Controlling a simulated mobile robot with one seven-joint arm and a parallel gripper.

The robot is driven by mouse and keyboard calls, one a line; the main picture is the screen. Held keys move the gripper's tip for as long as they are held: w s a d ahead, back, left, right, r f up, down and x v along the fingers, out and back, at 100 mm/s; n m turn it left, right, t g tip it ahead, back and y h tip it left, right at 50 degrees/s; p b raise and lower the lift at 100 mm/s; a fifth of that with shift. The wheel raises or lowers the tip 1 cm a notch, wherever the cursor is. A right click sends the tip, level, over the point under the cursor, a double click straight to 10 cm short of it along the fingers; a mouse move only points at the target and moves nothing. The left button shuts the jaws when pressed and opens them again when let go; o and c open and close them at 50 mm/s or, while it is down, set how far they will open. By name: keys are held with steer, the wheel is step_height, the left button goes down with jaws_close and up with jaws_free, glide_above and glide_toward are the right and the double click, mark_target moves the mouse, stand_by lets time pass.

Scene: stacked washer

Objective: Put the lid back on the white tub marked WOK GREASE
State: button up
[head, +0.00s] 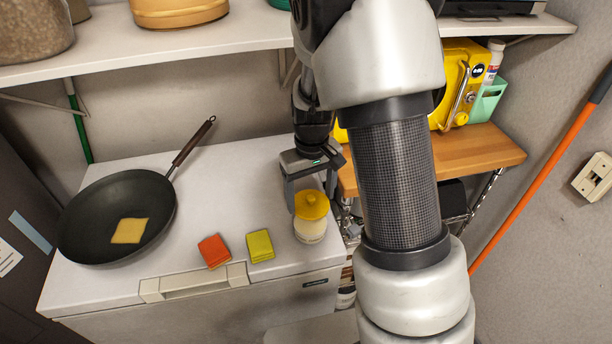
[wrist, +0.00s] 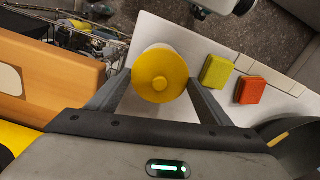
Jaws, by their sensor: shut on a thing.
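The white tub (head: 310,232) stands upright at the right front corner of the white appliance top. Its marking is too small to read. In the wrist view the lid (wrist: 160,76) lies between the fingertips (wrist: 160,88) and hides the tub's mouth. A pale edge of the tub (wrist: 150,51) shows beyond it.
A yellow sponge (head: 260,245) and a red one (head: 214,251) lie left of the tub. A black wok (head: 95,215) holding a pale yellow square (head: 129,231) sits farther left. A wooden shelf (head: 485,152) adjoins on the right. A white shelf (head: 230,30) hangs above.

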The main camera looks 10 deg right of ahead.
mark_target(310, 222)
steer(key=shift+f+b, duration=2.35)
steer(key=shift+f, duration=0.9)
steer(key=shift+s+f+b, duration=0.1)
steer(key=shift+f+b, duration=0.05)
steer(key=shift+b, duration=0.15)
steer(key=shift+c, duration=0.2)
steer(key=o, duration=1.3)
steer(key=shift+c, duration=0.2)
steer(key=shift+r+p, duration=2.5)
steer(key=shift+r, duration=1.1)
